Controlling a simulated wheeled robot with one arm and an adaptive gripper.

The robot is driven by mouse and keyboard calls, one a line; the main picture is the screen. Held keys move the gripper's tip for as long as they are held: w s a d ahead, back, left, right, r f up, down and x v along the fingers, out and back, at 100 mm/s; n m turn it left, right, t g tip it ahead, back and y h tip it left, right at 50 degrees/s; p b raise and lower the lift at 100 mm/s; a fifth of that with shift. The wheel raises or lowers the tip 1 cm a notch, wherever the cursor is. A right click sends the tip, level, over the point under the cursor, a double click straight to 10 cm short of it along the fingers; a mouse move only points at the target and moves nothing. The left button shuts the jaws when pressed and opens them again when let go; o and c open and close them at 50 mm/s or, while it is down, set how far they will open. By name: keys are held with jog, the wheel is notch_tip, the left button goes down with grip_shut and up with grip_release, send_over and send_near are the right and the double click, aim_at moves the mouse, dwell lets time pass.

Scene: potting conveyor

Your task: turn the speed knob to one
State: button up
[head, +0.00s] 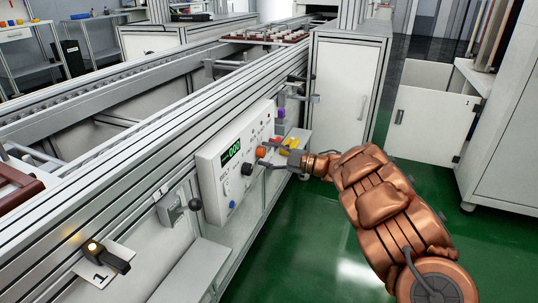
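The white control box (208,171) is fixed to the side of the conveyor frame. Its green display (231,152) seems to read zeros. A black knob (247,168) sits on the box face below and right of the display, and an orange round control (261,152) sits further right. Which one is the speed knob cannot be read from the small labels. My gripper (268,157) reaches in from the right, with its fingers close to the orange control. Contact and finger opening are too small to tell.
A black ball-ended lever (195,204) and a blue button (232,204) are lower left. A plate marked 1 (104,262) carries a lit black device. Yellow and red items (298,142) lie on a small shelf behind my gripper. Green floor (330,240) is clear.

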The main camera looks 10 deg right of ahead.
jog(key=shift+o, duration=0.7)
jog(key=shift+d, duration=0.15)
jog(key=shift+s+d+r, duration=0.1)
jog(key=shift+s+d, duration=0.1)
jog(key=shift+d, duration=0.05)
jog(key=v, duration=1.1)
